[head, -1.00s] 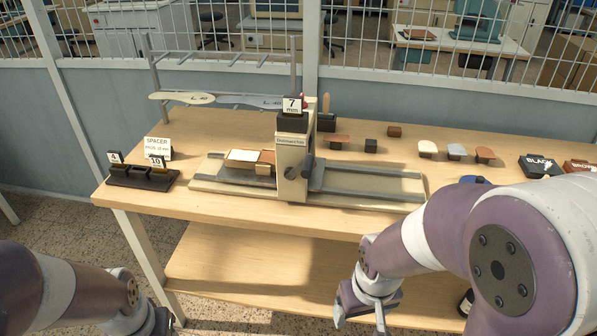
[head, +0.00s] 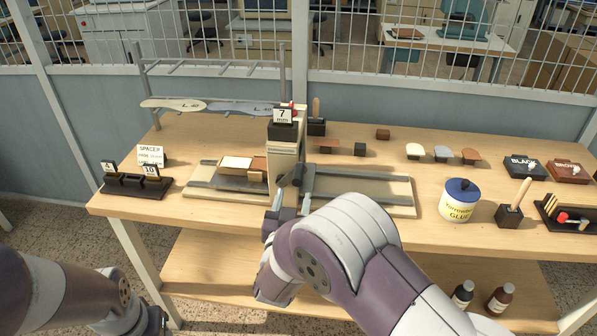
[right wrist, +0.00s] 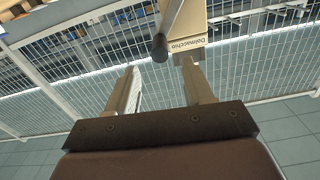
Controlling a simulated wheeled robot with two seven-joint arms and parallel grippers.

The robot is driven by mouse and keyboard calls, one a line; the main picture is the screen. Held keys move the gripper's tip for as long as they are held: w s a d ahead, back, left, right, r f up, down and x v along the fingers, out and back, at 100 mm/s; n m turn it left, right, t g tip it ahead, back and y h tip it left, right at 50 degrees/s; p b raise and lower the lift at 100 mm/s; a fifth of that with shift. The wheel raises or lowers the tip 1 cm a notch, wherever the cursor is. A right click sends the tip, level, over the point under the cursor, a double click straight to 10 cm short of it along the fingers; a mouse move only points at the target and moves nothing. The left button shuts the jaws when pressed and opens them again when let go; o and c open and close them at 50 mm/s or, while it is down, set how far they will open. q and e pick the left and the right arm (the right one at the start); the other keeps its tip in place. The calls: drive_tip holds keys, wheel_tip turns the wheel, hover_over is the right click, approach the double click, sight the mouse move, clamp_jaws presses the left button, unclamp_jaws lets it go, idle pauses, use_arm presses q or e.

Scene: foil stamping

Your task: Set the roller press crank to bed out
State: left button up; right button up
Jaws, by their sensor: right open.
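The roller press (head: 284,150) stands mid-table, a beige column over a long bed (head: 365,190) with grey rails. Its dark crank (head: 298,175) is on the column's front face, partly hidden by my right gripper (head: 292,192). In the right wrist view the crank's dark round grip (right wrist: 159,47) hangs at the end of a light arm, beside the press column (right wrist: 193,50). My right gripper (right wrist: 161,90) is open, its fingers pointing at the press, with nothing between the fingertips. My left gripper (head: 152,322) is low at the bottom left, its jaws unclear.
A white-and-brown stack (head: 240,163) lies on the bed's left part. A spacer rack (head: 137,185) stands at the left, a glue pot (head: 460,200) at the right. A "7 mm" block (head: 283,123) tops the press. Small pads and ink boxes stand behind right.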

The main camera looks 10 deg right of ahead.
sight(298, 174)
drive_tip(key=p+x, duration=0.1)
drive_tip(key=x, duration=0.9)
drive_tip(key=shift+f+p, duration=0.1)
drive_tip(key=shift+p, duration=0.2)
drive_tip(key=shift+s, duration=0.1)
clamp_jaws()
